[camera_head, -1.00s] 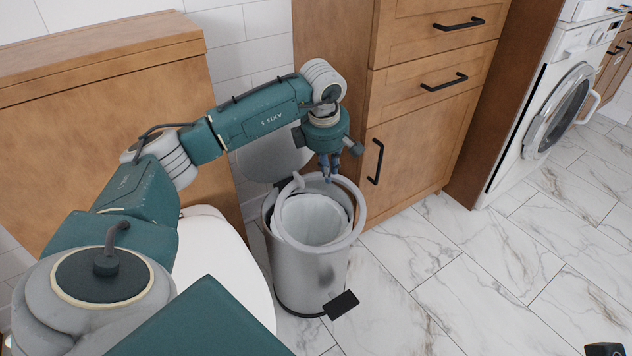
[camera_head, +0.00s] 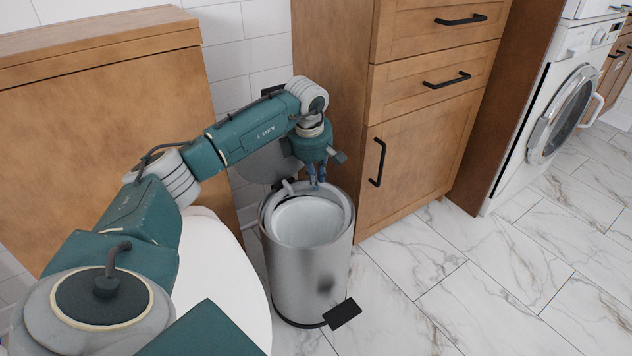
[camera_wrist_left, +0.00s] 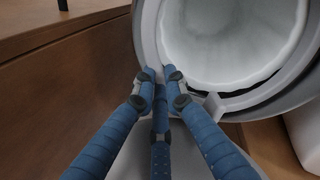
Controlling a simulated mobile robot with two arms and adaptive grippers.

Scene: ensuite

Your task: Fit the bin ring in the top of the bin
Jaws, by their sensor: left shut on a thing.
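The metal bin (camera_head: 300,285) stands on the floor with its white inner liner (camera_head: 306,222) open to view. The grey bin ring (camera_head: 342,206) lies around the bin's mouth, nearly level and close to the rim. My left gripper (camera_head: 316,184) points down at the far side of the mouth, its fingers shut on the ring. In the left wrist view the fingertips (camera_wrist_left: 158,78) meet the ring (camera_wrist_left: 150,35), and a dark gap shows between ring and bin rim at lower right. I cannot tell whether it is fully seated. My right gripper is not in view.
The bin's raised lid (camera_head: 266,163) stands behind its mouth. A black pedal (camera_head: 342,313) sticks out at the front. A wooden cabinet (camera_head: 415,150) is close on the right, a white toilet (camera_head: 218,265) on the left. The tiled floor (camera_head: 480,280) at right is clear.

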